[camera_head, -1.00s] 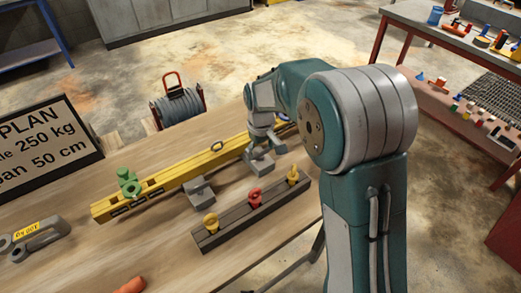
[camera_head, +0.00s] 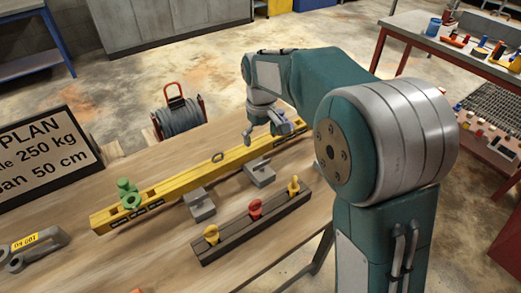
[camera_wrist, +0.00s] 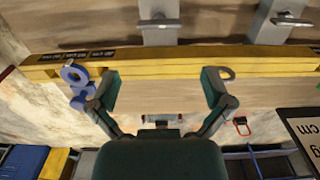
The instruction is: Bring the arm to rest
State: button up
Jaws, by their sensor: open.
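My gripper (camera_head: 268,130) hangs over the far side of the workbench, above the right part of the yellow beam (camera_head: 170,182). In the wrist view my gripper (camera_wrist: 163,92) has its two fingers wide apart with nothing between them. The yellow beam (camera_wrist: 165,66) crosses that view just beyond the fingertips.
Two grey blocks (camera_head: 199,205) (camera_head: 260,175) lie in front of the beam. A dark rail (camera_head: 255,228) holds yellow and red eye pieces. A sign (camera_head: 45,150), a shackle (camera_head: 38,246) and a cable reel (camera_head: 178,115) stand around. Open floor lies behind the bench.

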jog(key=shift+r, duration=1)
jog(key=s+d+r+m+t, duration=0.2)
jog(key=s+d+r+m, duration=0.15)
jog(key=s+d, duration=0.4)
jog(key=s+d+r+m+t, duration=0.2)
jog(key=s+d+r, duration=0.25)
jog(key=s, duration=0.65)
jog(key=s+d+f+m+t, duration=0.1)
jog(key=s+d+f, duration=0.1)
jog(key=s, duration=0.5)
jog(key=shift+s+d+f+t, duration=0.15)
jog(key=shift+d+f+t, duration=0.15)
jog(key=shift+d+f, duration=0.1)
jog(key=shift+m, duration=0.25)
